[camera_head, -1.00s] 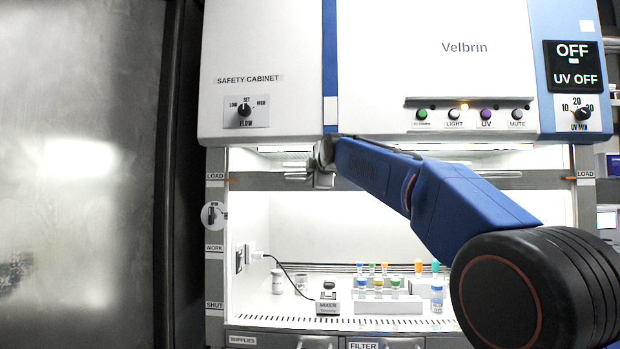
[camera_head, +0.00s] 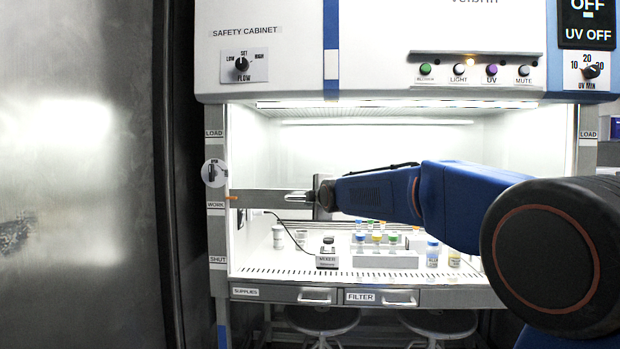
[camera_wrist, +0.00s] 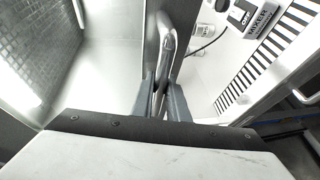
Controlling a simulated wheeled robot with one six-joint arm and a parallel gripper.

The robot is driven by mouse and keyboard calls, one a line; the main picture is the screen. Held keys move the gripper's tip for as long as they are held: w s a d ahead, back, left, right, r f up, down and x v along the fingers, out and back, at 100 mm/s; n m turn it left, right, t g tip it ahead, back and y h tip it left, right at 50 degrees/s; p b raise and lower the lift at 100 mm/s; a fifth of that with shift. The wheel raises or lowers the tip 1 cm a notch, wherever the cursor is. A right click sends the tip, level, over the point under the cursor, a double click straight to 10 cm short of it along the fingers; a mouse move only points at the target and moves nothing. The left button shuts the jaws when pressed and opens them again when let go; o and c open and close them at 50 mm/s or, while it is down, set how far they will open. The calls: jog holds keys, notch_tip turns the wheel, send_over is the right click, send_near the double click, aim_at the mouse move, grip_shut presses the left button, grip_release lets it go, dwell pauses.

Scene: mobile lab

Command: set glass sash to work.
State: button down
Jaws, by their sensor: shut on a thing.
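The glass sash (camera_head: 262,199) of the safety cabinet shows as a grey bottom bar across the cabinet opening, with its pane hard to see. An orange pointer (camera_head: 232,197) at its left end stands slightly above the middle of the WORK label (camera_head: 216,205), well below the LOAD label (camera_head: 214,133) and above the SHUT label (camera_head: 218,259). My gripper (camera_head: 300,197) is at the bar, shut on the sash handle. In the wrist view the fingers (camera_wrist: 163,98) close around the metal handle (camera_wrist: 167,45). My arm hides the bar's right part.
Inside the cabinet stand a mixer (camera_head: 328,260) with a cord, a rack (camera_head: 384,260) of coloured-cap vials and several bottles. Drawers (camera_head: 316,297) and stools (camera_head: 322,320) are below. A large metal door (camera_head: 75,180) fills the left side.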

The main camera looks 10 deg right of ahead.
jog(key=shift+f, duration=1.95)
jog(key=c, duration=1.7)
grip_release()
jog(key=shift+s, duration=0.1)
jog(key=v, duration=1.7)
jog(key=shift+s, duration=0.1)
jog(key=s+d+f+m+g, duration=0.1)
jog(key=s+f+m+g, duration=0.2)
jog(key=s+f+m, duration=0.3)
jog(key=s+d+f+m+g+h, duration=0.1)
jog(key=s+f+m+g, duration=0.3)
jog(key=s+f, duration=1.2)
jog(key=s+d+f+m+g, duration=0.3)
jog(key=s+f+m, duration=0.5)
jog(key=s, duration=0.9)
jog(key=shift+s+d+f+g, duration=0.15)
jog(key=shift+f+g, duration=0.1)
jog(key=shift+f, duration=0.6)
jog(key=shift+s+d+f+g, duration=0.1)
jog(key=shift+s+f+g, duration=0.15)
jog(key=shift+f, duration=0.65)
